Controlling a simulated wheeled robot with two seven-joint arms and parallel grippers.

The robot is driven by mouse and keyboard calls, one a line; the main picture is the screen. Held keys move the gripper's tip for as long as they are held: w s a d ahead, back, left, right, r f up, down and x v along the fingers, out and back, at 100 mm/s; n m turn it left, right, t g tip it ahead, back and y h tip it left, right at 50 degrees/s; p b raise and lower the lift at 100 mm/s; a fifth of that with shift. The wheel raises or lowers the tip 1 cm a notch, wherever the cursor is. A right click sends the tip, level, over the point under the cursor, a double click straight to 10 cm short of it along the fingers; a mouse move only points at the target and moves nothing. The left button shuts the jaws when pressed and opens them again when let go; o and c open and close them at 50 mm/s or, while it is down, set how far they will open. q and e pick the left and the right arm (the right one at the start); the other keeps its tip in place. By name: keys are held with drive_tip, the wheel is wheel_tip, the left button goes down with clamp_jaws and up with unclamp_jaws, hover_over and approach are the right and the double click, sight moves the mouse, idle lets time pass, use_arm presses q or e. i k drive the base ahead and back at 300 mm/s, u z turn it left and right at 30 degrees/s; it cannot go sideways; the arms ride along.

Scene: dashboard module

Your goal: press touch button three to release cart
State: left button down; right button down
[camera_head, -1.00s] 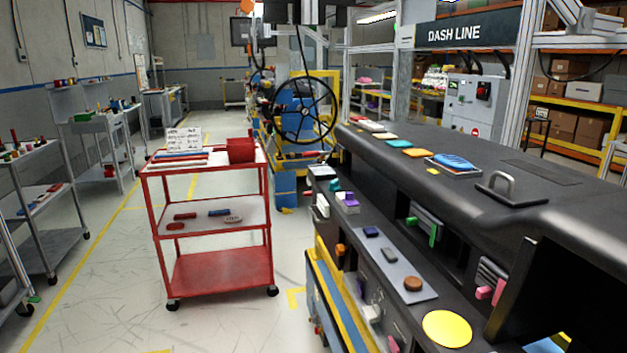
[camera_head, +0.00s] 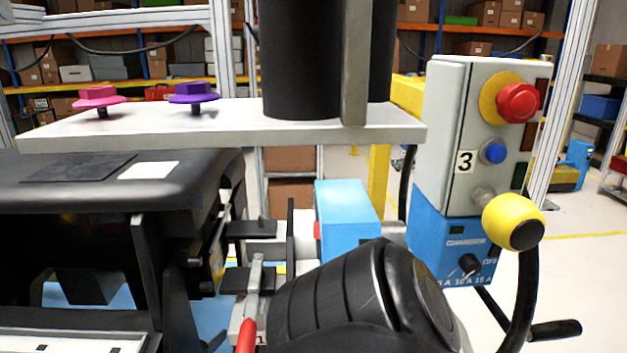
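A grey control box (camera_head: 446,135) stands right of centre on a blue base unit (camera_head: 425,236). A label "3" (camera_head: 464,162) is on the box, left of a round blue button (camera_head: 493,151). Above the button is a red mushroom knob (camera_head: 518,103) on a yellow ring. Below the button is a small silvery round part (camera_head: 484,198), partly behind a yellow ball. No cart can be made out in this view. Neither of my grippers is in view.
A yellow ball with a black end (camera_head: 512,221) on a curved black lever stands before the box. A black ribbed body (camera_head: 340,305) fills the lower middle. A pale shelf (camera_head: 220,125) carries pink (camera_head: 99,96) and purple (camera_head: 194,92) knobs.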

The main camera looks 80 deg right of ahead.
sight(513, 222)
drive_tip(key=z, duration=0.75)
drive_tip(key=k, duration=0.15)
drive_tip(key=u, duration=1.8)
drive_tip(key=i, duration=1)
drive_tip(key=z, duration=5.05)
drive_tip(key=i, duration=0.5)
drive_tip(key=z, duration=0.05)
